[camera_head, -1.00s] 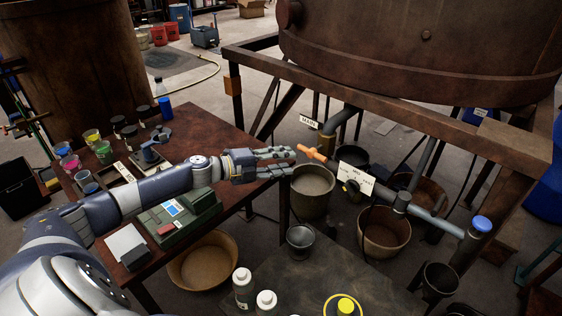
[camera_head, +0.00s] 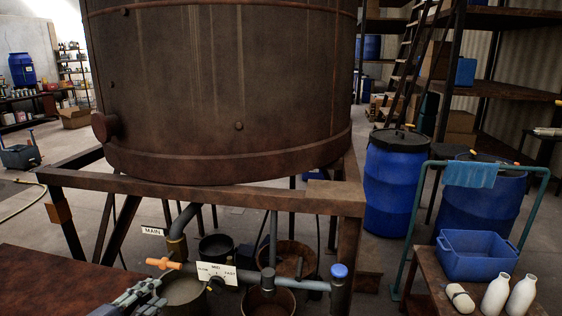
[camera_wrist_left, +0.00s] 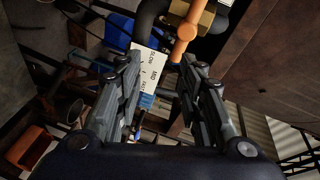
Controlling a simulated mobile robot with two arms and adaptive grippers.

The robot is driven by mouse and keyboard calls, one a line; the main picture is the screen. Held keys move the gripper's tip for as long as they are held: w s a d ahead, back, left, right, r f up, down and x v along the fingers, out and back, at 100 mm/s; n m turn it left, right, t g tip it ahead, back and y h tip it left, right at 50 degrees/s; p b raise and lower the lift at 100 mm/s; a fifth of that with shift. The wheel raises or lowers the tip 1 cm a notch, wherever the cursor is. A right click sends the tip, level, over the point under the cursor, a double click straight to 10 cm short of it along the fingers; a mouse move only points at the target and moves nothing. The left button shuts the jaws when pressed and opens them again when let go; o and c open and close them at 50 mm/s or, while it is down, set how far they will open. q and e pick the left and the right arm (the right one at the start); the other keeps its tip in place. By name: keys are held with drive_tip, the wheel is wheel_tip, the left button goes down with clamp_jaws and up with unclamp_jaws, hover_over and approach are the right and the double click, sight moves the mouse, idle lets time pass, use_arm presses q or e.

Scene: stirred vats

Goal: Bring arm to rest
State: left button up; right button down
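My left gripper (camera_head: 153,294) comes in at the bottom left of the head view, just below the orange valve handle (camera_head: 163,264). In the left wrist view its two fingers (camera_wrist_left: 161,64) are spread apart with nothing between them. The orange handle (camera_wrist_left: 187,33) shows there beyond the fingertips, clear of the fingers. The white dial card (camera_head: 216,273) with speed marks is right of the handle, and in the wrist view the card (camera_wrist_left: 152,72) shows behind the gap. Most of my left arm is out of the head view. My right gripper is not in view.
The rusty vat (camera_head: 220,90) stands on a brown frame (camera_head: 200,192) above the pipe (camera_head: 300,284). A dark red table (camera_head: 60,285) is at the lower left. Buckets stand under the pipe. Blue barrels (camera_head: 393,185) and a blue crate (camera_head: 480,262) are at the right.

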use_arm(q)
drive_tip(key=s+d+f+n+g+y, duration=0.3)
drive_tip(key=s+d+f+n+y, duration=0.45)
drive_tip(key=s+f+n, duration=0.35)
drive_tip(key=s+d+f+n+g+h, duration=0.1)
drive_tip(key=s+d+n+g, duration=0.25)
drive_tip(key=s, duration=0.75)
drive_tip(key=s+d+f+n+g+h, duration=0.1)
drive_tip(key=s+d+n+g, duration=0.3)
drive_tip(key=s, duration=0.8)
wheel_tip(320, 180, down, 25)
drive_tip(key=s+a+m+g, duration=0.1)
drive_tip(key=g, duration=0.1)
drive_tip(key=s+a+f+g, duration=0.1)
drive_tip(key=s+a+f, duration=0.2)
drive_tip(key=s+f, duration=1.4)
drive_tip(key=shift+s+g+y, duration=0.2)
drive_tip(key=shift+g+y, duration=0.15)
drive_tip(key=shift+a+f+m, duration=0.1)
drive_tip(key=shift+m, duration=0.15)
